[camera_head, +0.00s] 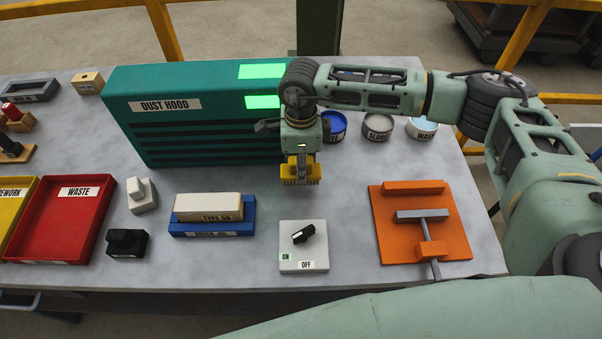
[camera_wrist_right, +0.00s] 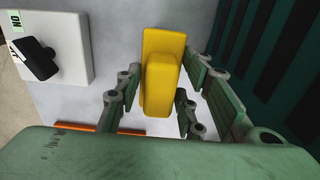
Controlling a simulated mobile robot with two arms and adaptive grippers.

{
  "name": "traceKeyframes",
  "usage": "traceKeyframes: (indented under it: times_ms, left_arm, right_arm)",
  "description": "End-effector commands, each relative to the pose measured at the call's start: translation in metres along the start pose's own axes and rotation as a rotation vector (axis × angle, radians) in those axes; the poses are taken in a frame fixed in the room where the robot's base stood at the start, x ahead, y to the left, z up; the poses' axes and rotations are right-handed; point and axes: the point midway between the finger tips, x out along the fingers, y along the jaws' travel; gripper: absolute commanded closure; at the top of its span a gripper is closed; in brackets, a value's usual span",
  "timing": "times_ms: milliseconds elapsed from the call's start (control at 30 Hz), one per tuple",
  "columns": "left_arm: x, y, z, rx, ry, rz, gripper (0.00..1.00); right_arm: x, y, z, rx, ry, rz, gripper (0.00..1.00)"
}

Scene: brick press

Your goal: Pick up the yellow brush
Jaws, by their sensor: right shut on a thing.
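The yellow brush (camera_head: 300,171) hangs below my right gripper (camera_head: 301,153) in the head view, its dark bristles pointing down. It is in front of the teal dust hood and above the grey table, behind the on/off switch. In the right wrist view the yellow brush (camera_wrist_right: 163,75) lies between the fingers of my right gripper (camera_wrist_right: 155,100), which is shut on it. The height of the bristles above the table is hard to tell. My left gripper is not in view.
The teal dust hood (camera_head: 200,137) stands close behind. In front are the switch box (camera_head: 303,262), the blue brick jig (camera_head: 212,228) and the orange press plate (camera_head: 400,241). Round pots (camera_head: 378,127) stand at the back right, and a red waste tray (camera_head: 103,215) at left.

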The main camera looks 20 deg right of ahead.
Motion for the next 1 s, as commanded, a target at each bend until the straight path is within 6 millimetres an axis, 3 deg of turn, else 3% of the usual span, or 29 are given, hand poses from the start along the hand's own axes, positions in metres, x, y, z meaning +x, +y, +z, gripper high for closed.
traceKeyframes:
  times_ms: [33,300,533,700,1000]
  left_arm:
    - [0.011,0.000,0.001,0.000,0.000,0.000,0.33]
    - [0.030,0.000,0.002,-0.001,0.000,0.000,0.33]
    - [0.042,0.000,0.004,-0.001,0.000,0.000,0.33]
    - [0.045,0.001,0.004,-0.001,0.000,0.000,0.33]
    - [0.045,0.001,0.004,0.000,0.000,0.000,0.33]
  right_arm:
    - [-0.007,0.000,0.000,-0.002,-0.004,-0.006,0.94]
    - [-0.040,0.059,-0.013,-0.004,-0.003,-0.003,0.94]
    - [-0.064,0.097,-0.021,-0.001,-0.001,-0.003,0.94]
    - [-0.074,0.111,-0.024,-0.001,0.000,-0.002,0.94]
    - [-0.077,0.114,-0.025,0.002,0.000,-0.001,0.94]
